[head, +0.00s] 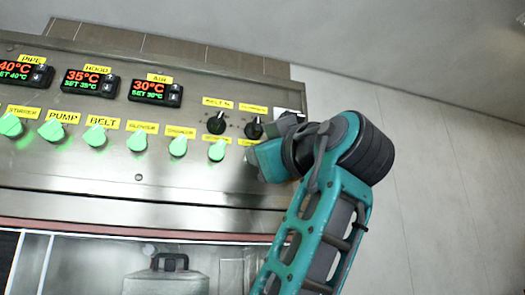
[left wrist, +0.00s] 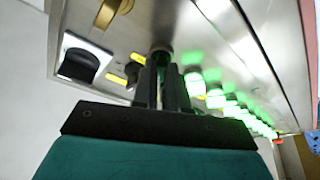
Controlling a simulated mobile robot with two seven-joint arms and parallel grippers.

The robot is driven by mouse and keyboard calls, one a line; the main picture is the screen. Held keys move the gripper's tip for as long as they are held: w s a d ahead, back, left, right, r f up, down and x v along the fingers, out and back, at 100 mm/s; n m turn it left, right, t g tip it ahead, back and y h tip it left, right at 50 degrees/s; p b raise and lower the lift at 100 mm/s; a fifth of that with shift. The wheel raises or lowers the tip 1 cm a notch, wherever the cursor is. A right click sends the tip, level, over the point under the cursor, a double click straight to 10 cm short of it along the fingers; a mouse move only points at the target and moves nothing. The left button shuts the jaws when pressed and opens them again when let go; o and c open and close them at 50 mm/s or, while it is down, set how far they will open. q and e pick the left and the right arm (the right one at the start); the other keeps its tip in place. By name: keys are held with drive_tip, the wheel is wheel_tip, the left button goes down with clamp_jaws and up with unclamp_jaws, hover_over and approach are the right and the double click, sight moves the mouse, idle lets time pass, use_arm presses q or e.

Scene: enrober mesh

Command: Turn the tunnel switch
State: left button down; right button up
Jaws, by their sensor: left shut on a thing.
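A row of green-lit switches runs along the steel panel; the nearest to my gripper is the lit knob (head: 217,150). My left gripper (head: 257,157) is at the right end of this row, up against the panel. In the left wrist view its two dark fingers (left wrist: 163,88) are close together, shut on a dark switch knob (left wrist: 161,53) that shows no green light. The fingers hide most of this knob, and the hand hides it in the head view. The yellow label (head: 246,142) above it is partly covered and too small to read. My right gripper is not in view.
Two black dials (head: 216,123) (head: 254,129) sit just above the row's right end. Three temperature displays (head: 155,91) are higher up. Free wall lies right of the panel.

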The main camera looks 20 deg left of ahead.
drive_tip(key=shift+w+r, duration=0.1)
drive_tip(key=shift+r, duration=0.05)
use_arm(q)
drive_tip(key=c, duration=1.2)
unclamp_jaws()
drive_tip(key=shift+o, duration=0.2)
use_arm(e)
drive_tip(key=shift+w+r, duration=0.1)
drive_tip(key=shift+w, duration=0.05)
use_arm(q)
drive_tip(key=b+v, duration=0.1)
drive_tip(key=v, duration=1.2)
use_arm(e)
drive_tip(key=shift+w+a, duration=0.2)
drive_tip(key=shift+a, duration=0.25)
use_arm(q)
drive_tip(key=shift+w, duration=0.1)
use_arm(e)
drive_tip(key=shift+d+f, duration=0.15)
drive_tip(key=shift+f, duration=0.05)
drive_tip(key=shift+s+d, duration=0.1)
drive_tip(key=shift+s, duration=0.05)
